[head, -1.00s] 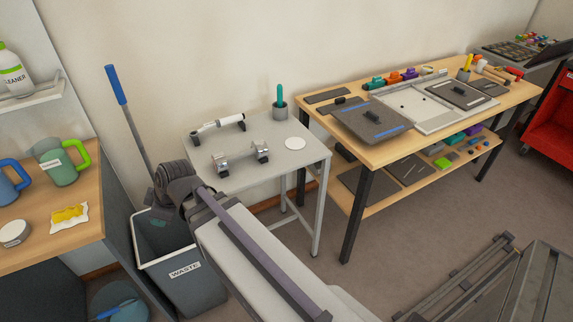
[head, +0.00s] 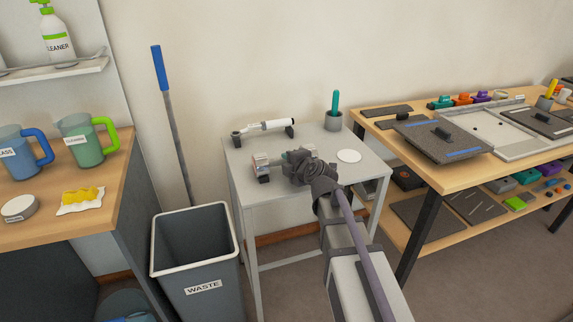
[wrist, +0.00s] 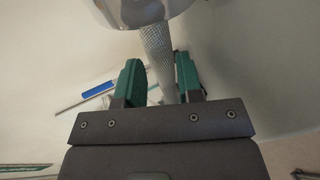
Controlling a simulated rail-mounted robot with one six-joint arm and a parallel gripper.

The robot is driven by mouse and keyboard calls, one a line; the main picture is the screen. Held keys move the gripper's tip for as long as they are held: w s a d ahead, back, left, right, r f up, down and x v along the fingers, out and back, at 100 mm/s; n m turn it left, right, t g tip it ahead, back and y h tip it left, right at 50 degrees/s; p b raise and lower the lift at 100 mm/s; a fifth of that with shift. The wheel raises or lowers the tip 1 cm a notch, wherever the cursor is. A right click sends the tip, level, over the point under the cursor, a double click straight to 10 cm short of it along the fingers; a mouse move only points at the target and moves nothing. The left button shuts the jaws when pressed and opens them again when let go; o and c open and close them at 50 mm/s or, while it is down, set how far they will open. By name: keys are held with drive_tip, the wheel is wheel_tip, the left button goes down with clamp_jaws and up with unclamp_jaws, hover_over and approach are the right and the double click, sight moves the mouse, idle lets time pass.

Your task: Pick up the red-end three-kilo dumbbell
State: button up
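A metal bar with chrome ends, dumbbell-like, lies on black rests on the small grey-white table (head: 252,185); its left end (head: 261,163) shows beside my gripper (head: 298,158), and my wrist hides the rest. In the wrist view its knurled handle (wrist: 156,50) runs between my two green fingertips (wrist: 160,80), with a rounded chrome end (wrist: 138,10) at the top. The fingers stand apart on both sides of the handle; firm contact is not visible. I see no red end or weight marking on it.
A white-and-silver rod (head: 266,126) on black rests lies behind. A grey cup (head: 333,121) with a teal handle and a white disc (head: 349,156) are to the right. A waste bin (head: 195,262) stands left of the table, a workbench (head: 455,172) right.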

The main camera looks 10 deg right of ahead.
sight(283, 160)
drive_tip(key=b+x, duration=0.2)
drive_tip(key=x, duration=0.3)
drive_tip(key=shift+f, duration=0.1)
drive_tip(key=shift+d, duration=0.1)
drive_tip(key=shift+c, duration=0.2)
clamp_jaws()
idle(1.0)
